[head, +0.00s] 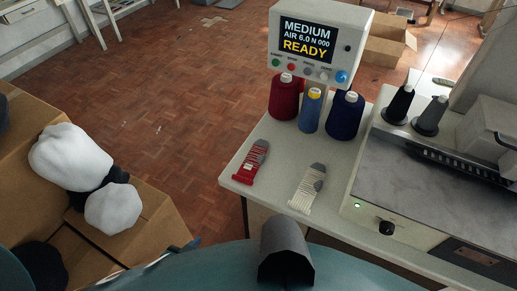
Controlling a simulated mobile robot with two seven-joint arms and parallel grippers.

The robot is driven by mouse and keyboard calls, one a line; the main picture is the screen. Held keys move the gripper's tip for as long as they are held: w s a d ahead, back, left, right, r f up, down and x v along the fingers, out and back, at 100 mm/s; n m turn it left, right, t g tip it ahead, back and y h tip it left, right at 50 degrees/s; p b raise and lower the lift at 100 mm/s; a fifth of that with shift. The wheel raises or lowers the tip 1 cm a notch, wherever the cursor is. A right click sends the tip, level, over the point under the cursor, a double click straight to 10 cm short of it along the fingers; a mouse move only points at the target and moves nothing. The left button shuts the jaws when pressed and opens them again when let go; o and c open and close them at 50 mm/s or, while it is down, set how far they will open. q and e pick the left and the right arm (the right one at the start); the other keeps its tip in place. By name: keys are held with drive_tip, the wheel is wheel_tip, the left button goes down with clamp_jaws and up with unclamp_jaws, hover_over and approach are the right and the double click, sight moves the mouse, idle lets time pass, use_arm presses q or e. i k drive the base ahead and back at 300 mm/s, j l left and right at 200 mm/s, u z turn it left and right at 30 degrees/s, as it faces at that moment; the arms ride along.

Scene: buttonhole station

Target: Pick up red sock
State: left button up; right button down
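The red sock (249,165) lies flat on the near left part of the pale table, with grey and striped parts toward its far end. A cream sock with a grey end (307,188) lies to its right, apart from it. My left arm shows at the left over cardboard boxes. A small dark tip that may be my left gripper (183,246) shows at the lower edge, well short of the red sock; its fingers cannot be made out. My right gripper is not in view.
On the pale table (262,196), red, light blue and dark blue thread cones (310,111) stand behind the socks under a display box (318,42) reading READY. A grey machine (430,170) stands at the right. Cardboard boxes (155,225) fill the left; open floor lies between.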

sight(256, 156)
drive_tip(key=j+z, duration=0.2)
drive_tip(key=z, duration=0.2)
drive_tip(key=j+z, duration=0.2)
drive_tip(key=z, duration=0.2)
drive_tip(key=k+j+z, duration=0.1)
drive_tip(key=z, duration=0.3)
